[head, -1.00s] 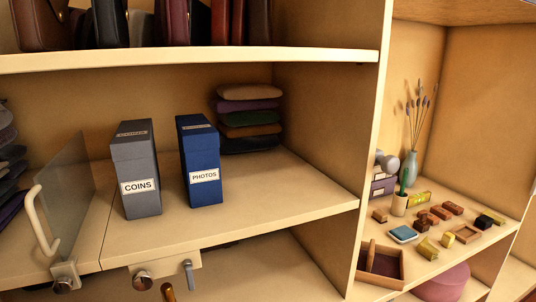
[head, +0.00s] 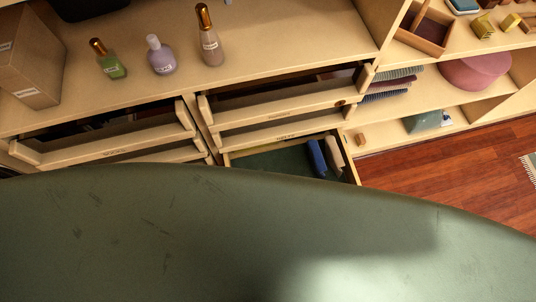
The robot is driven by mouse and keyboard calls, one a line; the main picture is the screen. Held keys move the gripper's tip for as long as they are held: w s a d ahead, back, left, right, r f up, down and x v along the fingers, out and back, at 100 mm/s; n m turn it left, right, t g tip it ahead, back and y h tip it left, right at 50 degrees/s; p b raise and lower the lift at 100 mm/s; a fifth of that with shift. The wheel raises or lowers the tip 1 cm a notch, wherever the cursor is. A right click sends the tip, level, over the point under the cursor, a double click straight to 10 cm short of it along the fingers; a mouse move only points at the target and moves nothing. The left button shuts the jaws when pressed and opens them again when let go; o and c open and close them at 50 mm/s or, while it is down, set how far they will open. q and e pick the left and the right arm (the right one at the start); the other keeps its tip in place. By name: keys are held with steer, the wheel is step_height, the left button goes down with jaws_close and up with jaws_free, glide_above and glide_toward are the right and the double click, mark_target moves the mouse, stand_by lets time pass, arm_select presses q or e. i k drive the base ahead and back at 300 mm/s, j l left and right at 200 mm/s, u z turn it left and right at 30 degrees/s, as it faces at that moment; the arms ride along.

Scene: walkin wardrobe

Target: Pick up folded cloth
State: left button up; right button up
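In the lower right open drawer (head: 352,166), a blue soft-looking item (head: 317,158) and a beige one (head: 333,154) lie side by side on a dark green bottom. They look like folded or rolled cloth, but I cannot tell for sure. A small stack of folded striped textiles (head: 385,90) lies on the shelf to the right of the drawers, partly hidden. I cannot tell which is the task's cloth. Neither gripper is in view.
Several drawers stand partly open, including an upper right one (head: 280,117). Bottles, one green (head: 110,64), stand on the shelf above, near a box (head: 32,62). A pink round box (head: 476,73) is at right. A large green curved surface, possibly mine, hides the lower half.

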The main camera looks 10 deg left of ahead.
mark_target(481, 26)
steer(key=u, duration=0.35)
steer(key=l+u, duration=0.4)
steer(key=l, duration=0.35)
steer(key=l+u, duration=0.35)
steer(key=l, duration=0.4)
steer(key=k, duration=0.05)
